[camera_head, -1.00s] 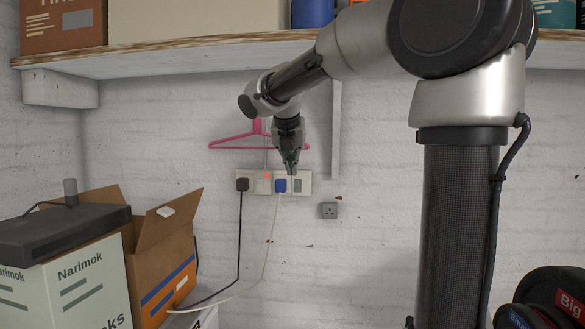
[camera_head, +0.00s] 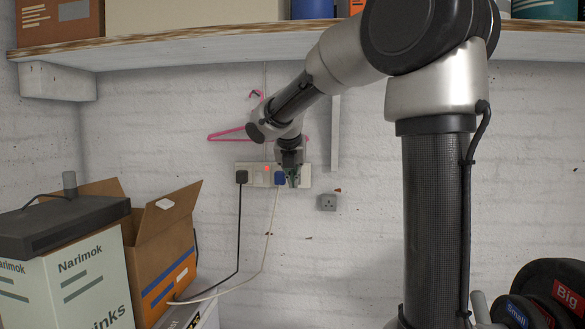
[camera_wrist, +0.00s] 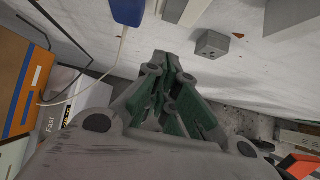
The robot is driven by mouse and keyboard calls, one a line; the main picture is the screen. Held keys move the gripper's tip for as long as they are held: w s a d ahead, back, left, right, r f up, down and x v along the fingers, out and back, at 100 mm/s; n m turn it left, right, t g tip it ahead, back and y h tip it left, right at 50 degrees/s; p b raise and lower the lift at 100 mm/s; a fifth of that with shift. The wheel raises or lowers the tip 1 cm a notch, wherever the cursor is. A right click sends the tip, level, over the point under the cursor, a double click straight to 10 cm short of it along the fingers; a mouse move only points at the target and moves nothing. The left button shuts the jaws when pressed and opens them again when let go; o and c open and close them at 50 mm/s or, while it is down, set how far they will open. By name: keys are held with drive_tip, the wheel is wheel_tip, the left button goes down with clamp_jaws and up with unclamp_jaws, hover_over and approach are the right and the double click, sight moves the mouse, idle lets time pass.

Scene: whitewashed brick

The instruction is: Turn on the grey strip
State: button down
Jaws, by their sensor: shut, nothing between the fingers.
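A pale socket panel (camera_head: 259,181) is on the brick wall, with a black plug (camera_head: 242,176) at its left, a small red light (camera_head: 267,168), and a blue plug (camera_head: 279,178) right of it. My gripper (camera_head: 293,184) is shut and empty, pointing down in front of the panel's right part and hiding some of it. In the wrist view, the shut fingertips (camera_wrist: 168,57) are just below the panel's edge (camera_wrist: 187,11), right of the blue plug (camera_wrist: 127,11). I cannot tell whether they touch it. No separate grey strip is clearly visible.
A small grey socket (camera_head: 328,202) is on the wall to the lower right. A pink hanger (camera_head: 228,135) hangs above the panel. A shelf (camera_head: 190,50) spans the top.

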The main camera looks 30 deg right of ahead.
drive_tip(key=w+d+f, duration=0.3)
drive_tip(key=w, duration=0.2)
drive_tip(key=shift+d, duration=0.2)
drive_tip(key=shift+w+d+f, duration=0.15)
drive_tip(key=shift+w, duration=0.05)
idle(0.4)
